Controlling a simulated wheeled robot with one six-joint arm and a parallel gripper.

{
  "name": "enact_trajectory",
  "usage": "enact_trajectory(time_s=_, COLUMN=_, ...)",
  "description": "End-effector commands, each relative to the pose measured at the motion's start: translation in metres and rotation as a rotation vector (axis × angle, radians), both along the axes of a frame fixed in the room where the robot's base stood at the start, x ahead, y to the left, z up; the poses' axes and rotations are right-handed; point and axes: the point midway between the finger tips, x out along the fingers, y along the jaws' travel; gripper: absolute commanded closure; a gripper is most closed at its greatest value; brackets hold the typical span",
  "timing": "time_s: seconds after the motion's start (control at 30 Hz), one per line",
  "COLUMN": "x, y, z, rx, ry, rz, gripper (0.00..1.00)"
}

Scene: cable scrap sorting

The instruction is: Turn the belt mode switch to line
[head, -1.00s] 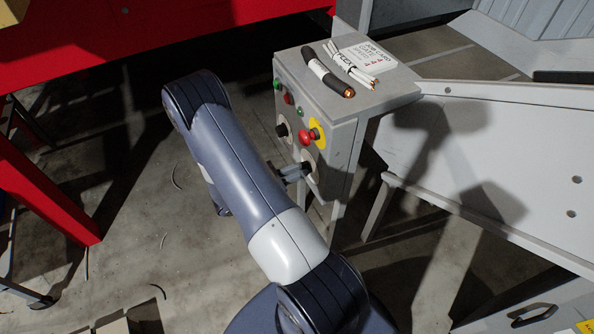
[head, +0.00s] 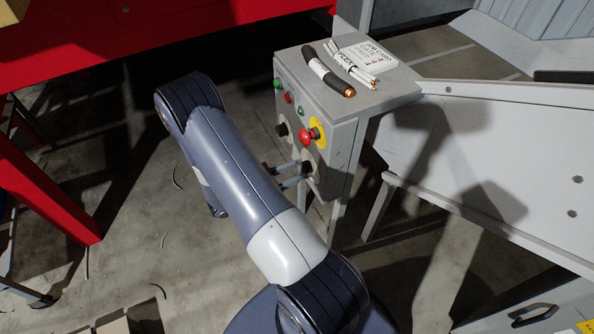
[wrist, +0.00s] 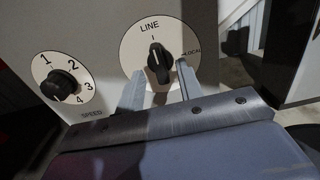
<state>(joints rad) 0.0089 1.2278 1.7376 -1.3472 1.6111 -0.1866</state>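The belt mode switch (wrist: 158,63) is a black knob on a round white plate, with LINE printed above and LOCAL at the right. Its white pointer mark points up toward LINE in the wrist view. In the head view the switch (head: 307,168) is at the lower right of the grey control box's front. My gripper (wrist: 160,84) is open and empty, with its two fingers below and either side of the knob. In the head view my gripper (head: 286,175) is just left of the switch, with a gap between the fingers, apart from the knob.
The speed knob (wrist: 62,86) is left of the switch. A red emergency button (head: 306,137) on yellow sits above it. Cable pieces (head: 333,75) and a card (head: 368,55) lie on the box top. A grey chute (head: 480,150) stands at the right.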

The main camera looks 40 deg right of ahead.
Motion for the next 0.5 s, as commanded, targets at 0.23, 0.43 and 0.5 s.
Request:
enact_trajectory(time_s=0.23, x=0.012, y=0.046, z=-0.001, rx=0.001, ry=-0.002, rz=0.005, gripper=0.65)
enact_trajectory(time_s=0.43, x=0.019, y=0.076, z=-0.001, rx=0.001, ry=-0.002, rz=0.004, gripper=0.65)
enact_trajectory(time_s=0.5, x=0.02, y=0.083, z=-0.001, rx=0.001, ry=-0.001, rz=0.002, gripper=0.65)
